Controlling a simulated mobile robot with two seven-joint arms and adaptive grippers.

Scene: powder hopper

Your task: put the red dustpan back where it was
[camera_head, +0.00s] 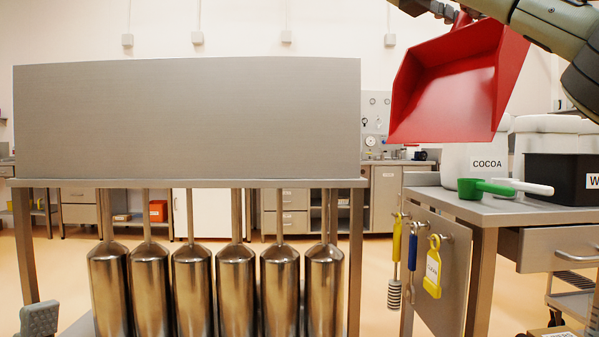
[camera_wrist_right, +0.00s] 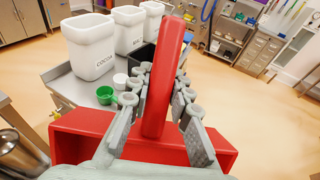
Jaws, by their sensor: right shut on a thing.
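The red dustpan (camera_head: 455,85) hangs in the air at the upper right of the head view, above the side table, its open pan facing my head camera. My right gripper (camera_wrist_right: 160,105) is shut on its upright red handle (camera_wrist_right: 168,65); the pan (camera_wrist_right: 85,135) shows below the fingers in the wrist view. In the head view, the right gripper is mostly cut off at the top edge. A grey ridged pad, seemingly a fingertip of my left gripper (camera_head: 39,319), shows at the lower left; its opening cannot be judged.
The side table (camera_head: 490,207) holds a white COCOA bin (camera_head: 480,160), a green scoop (camera_head: 472,188) and a black box (camera_head: 565,175). A yellow-handled brush (camera_head: 396,250), a blue-handled tool and a yellow tag hang on its side panel (camera_head: 455,275). A steel hopper (camera_head: 185,120) with several cylinders stands left.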

